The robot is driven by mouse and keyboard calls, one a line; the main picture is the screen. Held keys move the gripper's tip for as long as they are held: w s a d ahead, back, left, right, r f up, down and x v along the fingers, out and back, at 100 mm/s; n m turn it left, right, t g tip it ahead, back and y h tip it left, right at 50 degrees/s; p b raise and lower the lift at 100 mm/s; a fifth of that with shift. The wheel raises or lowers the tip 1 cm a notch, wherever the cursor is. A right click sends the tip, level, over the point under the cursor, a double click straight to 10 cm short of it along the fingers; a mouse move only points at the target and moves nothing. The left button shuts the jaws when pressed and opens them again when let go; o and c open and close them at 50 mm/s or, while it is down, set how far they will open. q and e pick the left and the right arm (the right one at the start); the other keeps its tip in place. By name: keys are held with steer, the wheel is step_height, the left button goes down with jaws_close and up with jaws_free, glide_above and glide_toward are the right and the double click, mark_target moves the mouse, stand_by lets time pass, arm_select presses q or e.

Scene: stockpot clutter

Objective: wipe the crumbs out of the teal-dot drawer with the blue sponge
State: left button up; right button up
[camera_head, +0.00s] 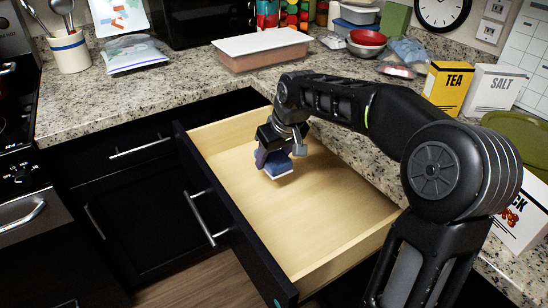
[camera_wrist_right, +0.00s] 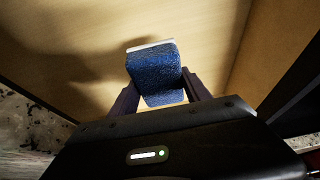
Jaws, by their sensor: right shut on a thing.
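The teal-dot drawer (camera_head: 335,205) is pulled open, with pale wooden insides and a black front. Its teal dot (camera_head: 277,302) shows at the near end of the front. My right gripper (camera_head: 274,158) reaches down into the drawer towards its far part. It is shut on the blue sponge (camera_head: 280,166), which has a white face turned downward. In the right wrist view the sponge (camera_wrist_right: 154,72) sits between the two fingers over the wooden bottom. I cannot tell whether it touches the bottom. I make out no crumbs on the visible drawer floor. My left gripper is not in view.
A granite counter (camera_head: 130,95) runs behind and to the right, holding a lidded container (camera_head: 262,50), a red bowl (camera_head: 367,38), a tea box (camera_head: 448,85) and a salt box (camera_head: 492,90). A stove (camera_head: 18,130) stands at the left.

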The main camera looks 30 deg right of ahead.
steer(key=shift+r+p, duration=0.55)
steer(key=shift+r, duration=0.4)
